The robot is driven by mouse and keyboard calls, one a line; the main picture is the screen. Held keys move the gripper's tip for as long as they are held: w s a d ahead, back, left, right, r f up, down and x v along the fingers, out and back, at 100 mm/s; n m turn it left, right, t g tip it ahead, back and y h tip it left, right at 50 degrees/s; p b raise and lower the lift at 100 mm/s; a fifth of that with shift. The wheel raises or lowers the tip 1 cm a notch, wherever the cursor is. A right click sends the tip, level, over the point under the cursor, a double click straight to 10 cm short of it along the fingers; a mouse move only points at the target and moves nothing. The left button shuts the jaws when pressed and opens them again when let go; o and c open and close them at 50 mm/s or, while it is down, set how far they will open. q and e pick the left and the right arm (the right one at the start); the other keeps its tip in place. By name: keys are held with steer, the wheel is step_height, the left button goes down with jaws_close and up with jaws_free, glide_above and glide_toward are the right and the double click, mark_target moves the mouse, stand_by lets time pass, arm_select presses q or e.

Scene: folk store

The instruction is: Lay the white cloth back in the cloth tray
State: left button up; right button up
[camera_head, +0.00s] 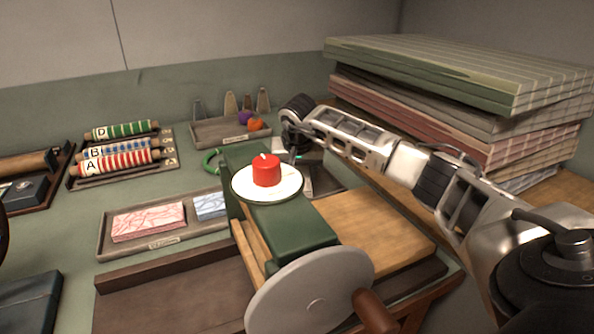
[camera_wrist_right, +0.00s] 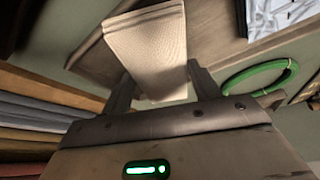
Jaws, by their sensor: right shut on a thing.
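The white cloth (camera_wrist_right: 150,45) shows cream-coloured and folded flat in the right wrist view, held between the two fingers of my right gripper (camera_wrist_right: 163,88). A brown tray (camera_wrist_right: 90,55) lies behind and below the cloth in that view. I cannot tell whether the cloth touches it. In the head view my right gripper (camera_head: 300,152) is low behind the green hand-cranked machine (camera_head: 285,222), which hides most of the cloth and part of the tray (camera_head: 328,181). My left gripper is not in view.
A red candle (camera_head: 266,171) stands on a white plate on the machine. A green ring (camera_wrist_right: 262,79) lies beside the tray. A tray with patterned blocks (camera_head: 165,240) is left of the machine. A tall stack of boards (camera_head: 460,100) stands at the right.

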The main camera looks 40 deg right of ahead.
steer(key=shift+f, duration=0.2)
steer(key=o, duration=1.1)
steer(key=shift+r, duration=0.25)
steer(key=p+v, duration=0.1)
steer(key=v, duration=1.1)
steer(key=shift+w+d+r, duration=0.1)
steer(key=shift+r, duration=0.2)
steer(key=shift+f, duration=0.1)
